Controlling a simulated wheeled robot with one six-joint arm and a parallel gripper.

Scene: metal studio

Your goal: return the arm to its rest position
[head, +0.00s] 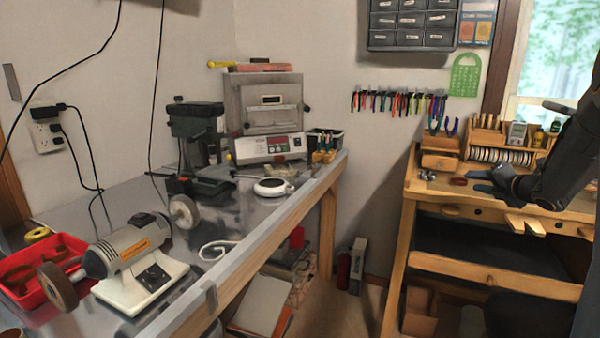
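My dark arm comes in from the right edge and reaches left and down, in front of the wooden bench. Its far end, my gripper (508,182), appears over the bench top among small dark items. It is small and dark, so I cannot make out its fingers, whether they are apart, or whether anything is between them. Part of the bench's right side is hidden behind the arm.
The wooden bench (463,262) with tool racks stands at right. A metal-topped bench (262,232) at left carries a bench grinder (140,255), a red tray (70,249) and a small kiln (268,103). A floor gap lies between the benches.

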